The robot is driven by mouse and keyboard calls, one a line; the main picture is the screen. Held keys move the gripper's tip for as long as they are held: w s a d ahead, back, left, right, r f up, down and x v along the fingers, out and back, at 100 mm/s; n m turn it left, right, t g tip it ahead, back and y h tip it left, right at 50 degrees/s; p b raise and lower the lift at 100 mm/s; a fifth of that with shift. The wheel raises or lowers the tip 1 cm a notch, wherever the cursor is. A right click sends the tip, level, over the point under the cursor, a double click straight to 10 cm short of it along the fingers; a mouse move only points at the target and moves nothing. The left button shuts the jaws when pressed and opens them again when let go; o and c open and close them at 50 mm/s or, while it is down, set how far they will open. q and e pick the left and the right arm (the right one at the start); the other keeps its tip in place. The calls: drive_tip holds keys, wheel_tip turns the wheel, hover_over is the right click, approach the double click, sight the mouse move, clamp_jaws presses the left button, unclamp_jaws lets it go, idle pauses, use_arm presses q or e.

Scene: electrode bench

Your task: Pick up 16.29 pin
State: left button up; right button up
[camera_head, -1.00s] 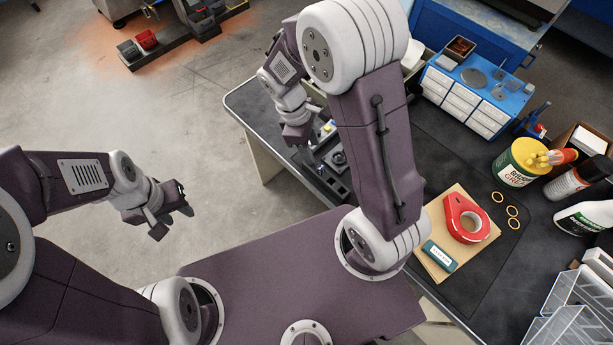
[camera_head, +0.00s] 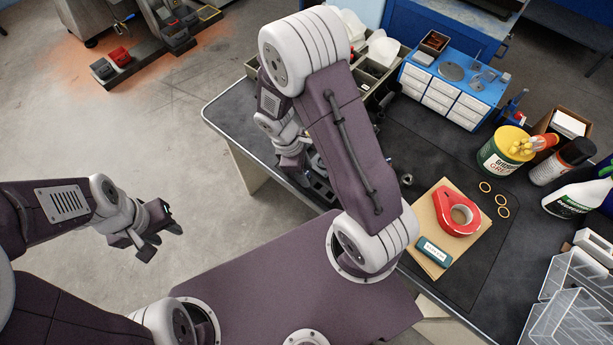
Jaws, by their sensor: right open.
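I cannot pick out the 16.29 pin in the head view; it is too small or hidden. A dark fixture block (camera_head: 322,188) sits on the bench near its left edge, largely covered by my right arm. My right gripper (camera_head: 300,178) is open, low over the bench beside this block, and its fingertips are partly hidden. I see nothing held in it. My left gripper (camera_head: 160,232) is open and empty, above the floor to the left of the bench.
A small metal part (camera_head: 407,180) lies on the dark mat. A blue drawer cabinet (camera_head: 455,88) and grey bins (camera_head: 372,78) stand behind. A red tape dispenser (camera_head: 458,215) lies on brown card. A tub (camera_head: 503,152) and bottles stand right, clear trays (camera_head: 570,300) at front right.

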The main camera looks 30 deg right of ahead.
sight(309, 173)
clamp_jaws()
wheel_tip(309, 173, up, 4)
drive_tip(key=shift+f+p, duration=0.1)
drive_tip(key=shift+p, duration=0.35)
drive_tip(key=s+d+r+b, duration=0.1)
drive_tip(key=s+d+r, duration=0.1)
drive_tip(key=s, duration=0.3)
drive_tip(key=s+d+r, duration=0.2)
drive_tip(key=s+r, duration=0.3)
drive_tip(key=shift+s+d+r+b, duration=0.15)
drive_tip(key=shift+s+d+b, duration=0.1)
drive_tip(key=shift+s+b, duration=0.15)
